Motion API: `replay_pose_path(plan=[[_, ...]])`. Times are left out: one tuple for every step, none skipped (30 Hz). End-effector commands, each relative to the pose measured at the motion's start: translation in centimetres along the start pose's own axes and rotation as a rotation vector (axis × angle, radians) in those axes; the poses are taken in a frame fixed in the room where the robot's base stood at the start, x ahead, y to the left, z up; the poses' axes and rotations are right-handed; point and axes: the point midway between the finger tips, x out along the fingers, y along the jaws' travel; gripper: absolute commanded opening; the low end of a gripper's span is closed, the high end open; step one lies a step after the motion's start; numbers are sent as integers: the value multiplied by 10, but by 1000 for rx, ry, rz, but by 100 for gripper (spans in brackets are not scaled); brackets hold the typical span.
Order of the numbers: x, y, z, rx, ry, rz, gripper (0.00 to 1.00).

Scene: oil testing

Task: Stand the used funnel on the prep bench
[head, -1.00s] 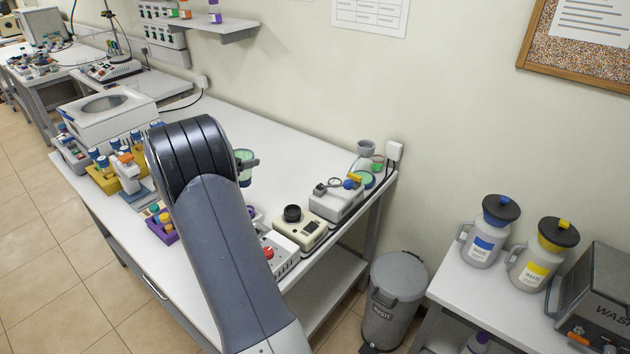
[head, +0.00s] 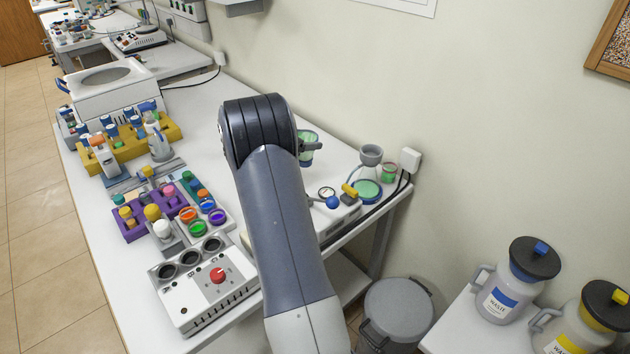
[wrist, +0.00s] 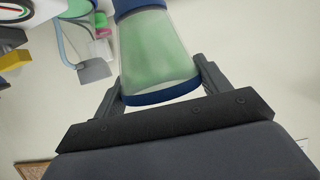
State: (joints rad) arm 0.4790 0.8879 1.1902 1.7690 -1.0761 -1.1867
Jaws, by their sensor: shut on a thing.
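My gripper (wrist: 162,88) is shut on a tapered, see-through green vessel (wrist: 155,50) with dark blue bands at both ends. In the head view the vessel (head: 308,140) shows just right of my arm's end, over the bench; I cannot tell whether it touches the top. I cannot tell whether it is the used funnel. My arm hides most of my gripper in the head view.
A white device with a red knob (head: 218,277), a purple rack (head: 150,222), a yellow rack (head: 160,130) and a white bath (head: 110,85) crowd the left side. A grey waste bin (head: 395,310) stands off the bench's right end. The bench's middle back is clear.

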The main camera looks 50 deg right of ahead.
Motion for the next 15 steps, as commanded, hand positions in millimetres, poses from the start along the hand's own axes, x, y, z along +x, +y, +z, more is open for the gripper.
replay_pose_path(plan=[[4,0,9,-6,-1,1,48],[6,0,15,-6,-1,1,48],[9,0,22,-7,-2,1,48],[11,0,27,-6,-2,1,48],[13,0,32,-7,-2,1,48],[15,0,38,-6,-1,0,48],[17,0,42,-5,-2,0,48],[18,0,45,-5,-2,0,48],[20,0,48,-3,-1,0,48],[20,0,50,-2,-1,0,48],[21,0,51,-2,-1,-1,48],[22,0,54,-3,0,-1,48],[23,0,56,-4,0,0,48],[24,0,59,-4,-1,0,48],[26,0,64,-4,-1,0,48]])
